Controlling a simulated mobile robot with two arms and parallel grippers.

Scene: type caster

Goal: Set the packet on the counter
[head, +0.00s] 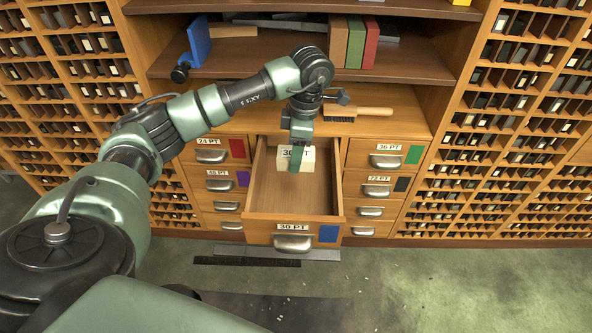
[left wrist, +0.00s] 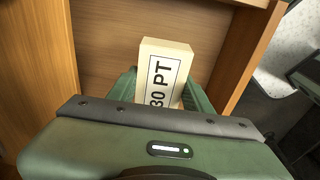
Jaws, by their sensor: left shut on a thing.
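A cream block-shaped packet (head: 308,164) with a "30 PT" label is in the open 30 PT drawer (head: 292,206), toward its back. It also shows in the left wrist view (left wrist: 165,72), between the green fingers. My left gripper (head: 298,160) points down into the drawer and is shut on the packet. Whether the packet touches the drawer floor is unclear. The wooden counter (head: 225,122) lies behind and above the drawer. My right gripper is not in view.
A brush (head: 358,112) lies on the counter, right of my gripper. A shelf above holds books (head: 355,42) and a blue bookend (head: 198,42). Shut drawers flank the open one. The counter's left part looks clear. A dark strip (head: 246,261) lies on the floor.

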